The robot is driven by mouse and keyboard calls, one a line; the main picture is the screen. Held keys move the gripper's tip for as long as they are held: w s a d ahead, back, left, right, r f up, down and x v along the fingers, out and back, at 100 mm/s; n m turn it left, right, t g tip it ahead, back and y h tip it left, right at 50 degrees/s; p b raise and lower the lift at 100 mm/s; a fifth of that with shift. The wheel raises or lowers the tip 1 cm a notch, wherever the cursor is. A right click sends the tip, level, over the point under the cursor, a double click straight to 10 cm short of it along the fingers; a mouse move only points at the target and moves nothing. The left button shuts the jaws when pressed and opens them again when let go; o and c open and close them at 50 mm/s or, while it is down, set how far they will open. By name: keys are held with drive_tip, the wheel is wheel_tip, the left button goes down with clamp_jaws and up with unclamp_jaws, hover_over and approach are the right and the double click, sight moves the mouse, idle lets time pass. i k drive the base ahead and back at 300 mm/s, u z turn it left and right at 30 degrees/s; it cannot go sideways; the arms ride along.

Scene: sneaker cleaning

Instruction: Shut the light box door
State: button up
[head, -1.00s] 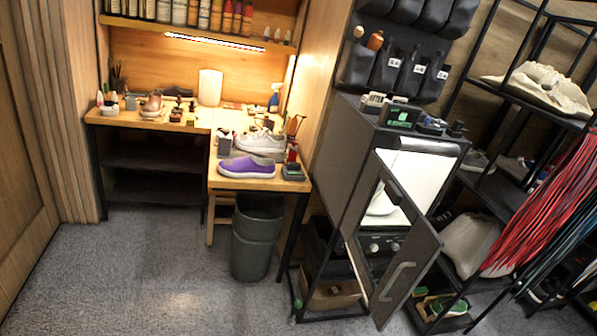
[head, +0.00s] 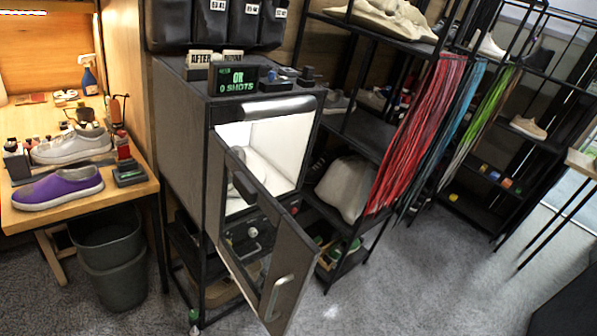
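The light box (head: 180,120) is a dark grey cabinet on a black stand, left of the picture's middle, with a bright white interior (head: 280,145). Its door (head: 290,250) stands open, swung out toward me from the left side of the opening. The door has a dark frame, a window and a pale bar handle (head: 278,298) near its lower free edge. A pale rounded shape, perhaps a shoe, shows inside the box, partly hidden by the door. Knobs sit on a panel below the opening. My gripper is not in view.
A wooden bench (head: 140,192) with a purple shoe (head: 58,188) and a white sneaker (head: 72,146) stands at left, a grey bin (head: 112,262) below it. Black shelves with hanging laces (head: 415,130) stand at right. The carpet (head: 420,285) in front of the shelves is clear.

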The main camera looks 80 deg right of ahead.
sight(296, 256)
drive_tip(key=z, duration=1.25)
drive_tip(key=i, duration=0.6)
drive_tip(key=u, duration=0.05)
drive_tip(key=k, duration=0.55)
drive_tip(key=z, duration=0.15)
